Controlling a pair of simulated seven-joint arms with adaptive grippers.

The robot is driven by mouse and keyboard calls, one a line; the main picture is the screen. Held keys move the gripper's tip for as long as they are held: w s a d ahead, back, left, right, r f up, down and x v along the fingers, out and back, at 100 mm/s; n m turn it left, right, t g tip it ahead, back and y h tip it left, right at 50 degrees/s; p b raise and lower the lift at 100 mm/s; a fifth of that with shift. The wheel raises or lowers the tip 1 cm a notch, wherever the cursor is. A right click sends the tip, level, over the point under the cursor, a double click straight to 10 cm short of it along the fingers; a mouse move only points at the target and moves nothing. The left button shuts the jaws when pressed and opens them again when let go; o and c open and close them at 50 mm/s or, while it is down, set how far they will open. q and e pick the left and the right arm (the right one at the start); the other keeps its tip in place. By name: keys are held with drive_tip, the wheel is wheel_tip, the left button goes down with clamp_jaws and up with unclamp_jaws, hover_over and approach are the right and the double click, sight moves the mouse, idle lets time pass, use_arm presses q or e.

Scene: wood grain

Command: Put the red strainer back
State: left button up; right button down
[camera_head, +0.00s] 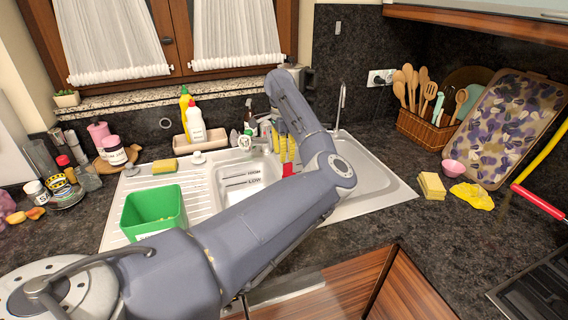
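A small red piece (288,170) shows at the sink's middle, beside my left arm. It is mostly hidden, and I cannot tell whether it is the red strainer. My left arm crosses the counter from the lower left, bends over the sink (372,178) and reaches toward its back. My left gripper (268,132) is small and partly hidden among the items behind the sink bowl. I cannot tell whether its fingers are open or shut. My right gripper is out of view.
A green bin (153,212) stands on the drainboard. Bottles (196,125) and a tap (341,102) stand behind the sink. Sponges (431,186), a pink bowl (453,168) and a yellow cloth (472,196) lie at right. A utensil basket (425,131) is farther back.

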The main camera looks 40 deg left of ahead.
use_arm(q)
wheel_tip(320, 180, up, 7)
drive_tip(key=shift+a, duration=0.15)
idle(0.4)
